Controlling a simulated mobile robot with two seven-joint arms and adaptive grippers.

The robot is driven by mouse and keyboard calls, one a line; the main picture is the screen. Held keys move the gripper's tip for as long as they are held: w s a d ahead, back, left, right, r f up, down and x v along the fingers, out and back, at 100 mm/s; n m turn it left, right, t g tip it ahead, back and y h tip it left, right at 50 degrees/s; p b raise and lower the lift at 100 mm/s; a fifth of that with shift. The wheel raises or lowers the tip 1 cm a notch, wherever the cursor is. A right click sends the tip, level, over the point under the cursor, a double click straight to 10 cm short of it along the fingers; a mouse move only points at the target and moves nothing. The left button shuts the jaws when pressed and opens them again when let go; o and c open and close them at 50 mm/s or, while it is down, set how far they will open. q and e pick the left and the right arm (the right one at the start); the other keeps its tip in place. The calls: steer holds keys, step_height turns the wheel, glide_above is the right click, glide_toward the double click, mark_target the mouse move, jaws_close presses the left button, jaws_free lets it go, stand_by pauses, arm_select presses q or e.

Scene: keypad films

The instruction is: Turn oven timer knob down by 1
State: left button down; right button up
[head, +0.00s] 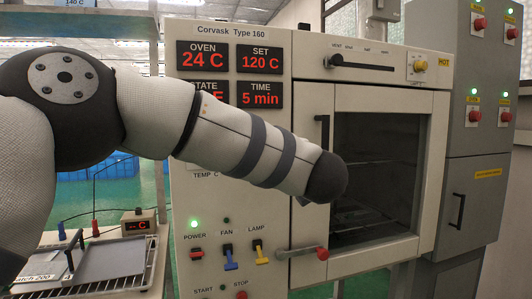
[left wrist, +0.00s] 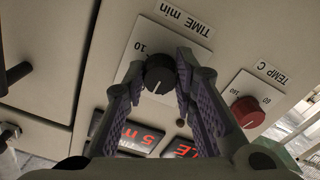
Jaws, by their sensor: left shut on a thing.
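The oven timer knob (left wrist: 159,75) is black with a white pointer line. It sits on a white plate lettered "TIME min", with a "10" mark, in the left wrist view. My left gripper (left wrist: 162,84) is shut on this knob, one purple-padded finger on each side. In the head view my left arm crosses in front of the oven panel (head: 231,190) and hides the knob and the gripper. The time display (head: 259,95) reads 5 min. My right gripper is in neither view.
A red knob (left wrist: 247,112) lettered "TEMP C" is beside the right finger in the left wrist view. The set display (head: 260,60) reads 120 C and the oven display (head: 203,55) 24 C. Switches (head: 229,257) sit low on the panel. The oven door (head: 380,170) is shut.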

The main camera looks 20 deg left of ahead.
arm_select(q)
steer(key=shift+n, duration=1.1)
steer(key=c, duration=1.3)
jaws_free()
steer(key=v, duration=1.2)
steer(key=shift+w, duration=0.1)
